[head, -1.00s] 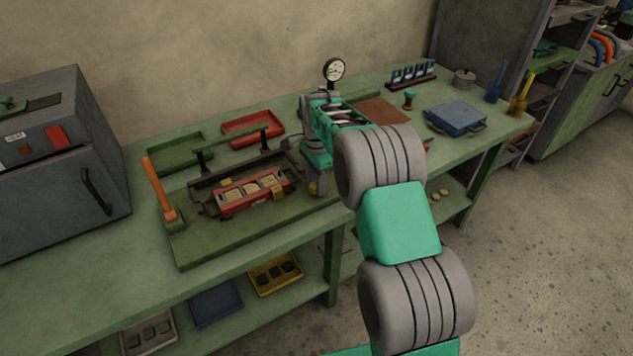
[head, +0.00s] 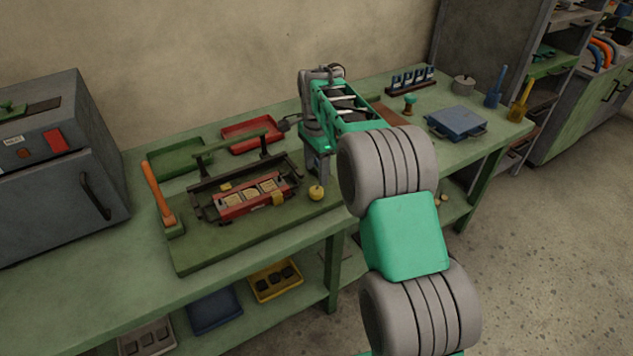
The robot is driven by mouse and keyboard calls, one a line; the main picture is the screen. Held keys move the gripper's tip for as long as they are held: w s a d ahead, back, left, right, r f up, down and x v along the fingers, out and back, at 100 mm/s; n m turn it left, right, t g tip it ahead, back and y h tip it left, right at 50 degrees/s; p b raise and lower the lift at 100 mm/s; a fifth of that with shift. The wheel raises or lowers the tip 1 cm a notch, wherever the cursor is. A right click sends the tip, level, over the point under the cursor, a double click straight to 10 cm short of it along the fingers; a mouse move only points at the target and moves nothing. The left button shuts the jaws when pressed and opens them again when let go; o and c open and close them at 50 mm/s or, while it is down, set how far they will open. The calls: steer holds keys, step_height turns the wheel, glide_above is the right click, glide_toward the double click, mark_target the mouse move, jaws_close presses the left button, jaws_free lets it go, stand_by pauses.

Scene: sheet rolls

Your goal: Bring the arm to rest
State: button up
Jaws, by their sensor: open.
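My green and grey arm reaches over the green workbench (head: 245,262) from the right foreground. My gripper (head: 318,170) points down above the bench, just behind and above a yellow round knob (head: 317,193). It is open and nothing shows between its fingers, though they are small and partly hidden by my arm. The gripper looks apart from the knob. Left of it, a red tray-like holder (head: 228,208) with several pale pieces sits in a dark frame on a green board (head: 195,262).
An orange lever (head: 157,190) stands at the board's left. A grey oven-like box (head: 50,170) is at far left. Red (head: 252,143) and green trays lie behind the frame. A blue box (head: 457,121) and a rack (head: 412,79) stand at right.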

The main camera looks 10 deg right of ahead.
steer(key=shift+r, duration=0.45)
steer(key=shift+s+r, duration=0.1)
steer(key=shift+r, duration=0.1)
steer(key=s+r+n+t, duration=0.1)
steer(key=s+r+n, duration=0.25)
steer(key=s, duration=0.35)
steer(key=s+r+n+t, duration=0.1)
steer(key=s+r+n, duration=0.25)
steer(key=s, duration=0.25)
steer(key=s+f+n+t, duration=0.1)
steer(key=s+f+n, duration=0.3)
steer(key=s, duration=1.1)
steer(key=n, duration=0.3)
steer(key=shift+s+a+f+n, duration=0.15)
steer(key=shift+a+f+n, duration=0.05)
steer(key=shift+n, duration=0.2)
